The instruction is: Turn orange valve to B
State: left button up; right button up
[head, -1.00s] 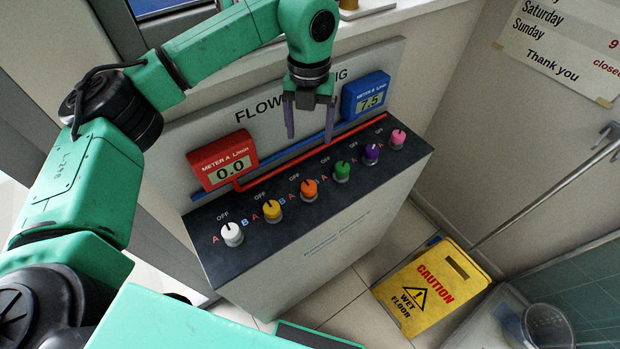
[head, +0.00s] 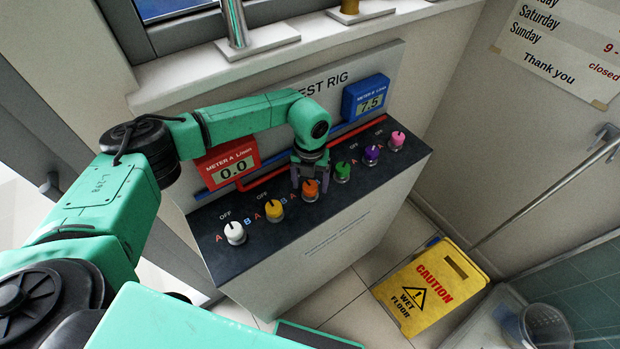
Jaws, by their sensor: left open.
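The orange valve (head: 310,189) is a small knob on the dark top of the test rig, third from the left in the row. My left gripper (head: 310,187) is open, pointing down, with its fingers at or just above the orange valve, apparently one to each side. Whether the fingers touch the knob I cannot tell. The OFF, A and B marks around the orange valve are mostly hidden by the gripper. The red meter A (head: 226,162) reads 0.0 and the blue meter B (head: 366,97) reads 7.5. My right gripper is not in view.
White (head: 235,233) and yellow (head: 274,210) valves stand left of the orange one; green (head: 342,171), purple (head: 371,155) and pink (head: 396,141) valves stand to its right. A yellow wet-floor sign (head: 430,287) is on the floor at right.

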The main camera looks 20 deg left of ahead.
pick_arm(q)
jog(key=shift+f, duration=0.2)
grip_shut()
